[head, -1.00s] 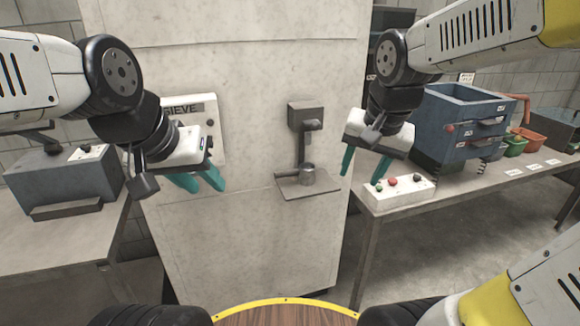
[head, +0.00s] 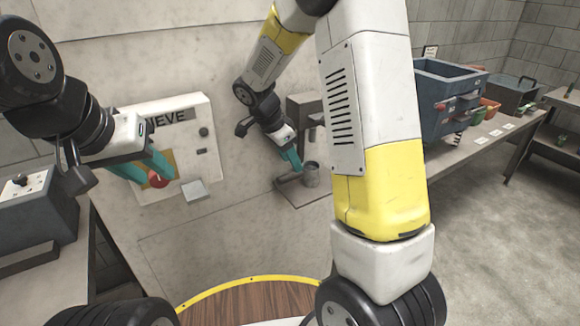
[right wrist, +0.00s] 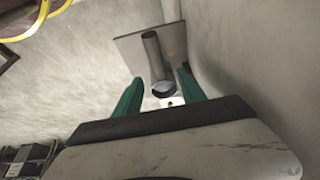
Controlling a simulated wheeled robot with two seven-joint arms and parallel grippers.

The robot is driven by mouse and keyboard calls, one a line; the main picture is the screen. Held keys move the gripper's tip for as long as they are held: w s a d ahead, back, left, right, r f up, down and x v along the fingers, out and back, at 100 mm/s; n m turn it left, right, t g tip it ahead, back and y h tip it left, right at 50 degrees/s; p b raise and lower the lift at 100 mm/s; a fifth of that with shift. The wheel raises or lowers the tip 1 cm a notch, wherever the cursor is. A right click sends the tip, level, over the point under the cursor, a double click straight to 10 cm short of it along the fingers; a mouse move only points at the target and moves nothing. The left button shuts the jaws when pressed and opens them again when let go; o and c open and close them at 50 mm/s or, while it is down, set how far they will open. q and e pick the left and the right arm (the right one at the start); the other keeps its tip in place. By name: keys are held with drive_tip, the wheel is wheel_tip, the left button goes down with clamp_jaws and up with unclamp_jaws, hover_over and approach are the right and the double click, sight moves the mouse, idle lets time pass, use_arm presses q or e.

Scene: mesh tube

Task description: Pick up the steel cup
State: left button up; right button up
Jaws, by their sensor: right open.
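The steel cup (head: 311,174) is a small grey cylinder standing on a thin shelf plate (head: 300,195) on the pale cabinet front. My right gripper (head: 292,161) has teal fingers and is just left of the cup in the head view.
The SIEVE panel (head: 195,130) has a red button (head: 158,180) near my left gripper. A grey dispenser (head: 300,103) juts out above the cup. On the right, a table (head: 480,150) holds a blue box (head: 440,95) and coloured bins. My right arm hides part of the cabinet.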

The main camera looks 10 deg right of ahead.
sight(299, 175)
drive_tip(key=x, duration=0.7)
drive_tip(key=shift+s+d+f, duration=0.1)
drive_tip(key=shift+d+f, duration=0.05)
drive_tip(key=shift+c, duration=0.5)
clamp_jaws()
idle(0.8)
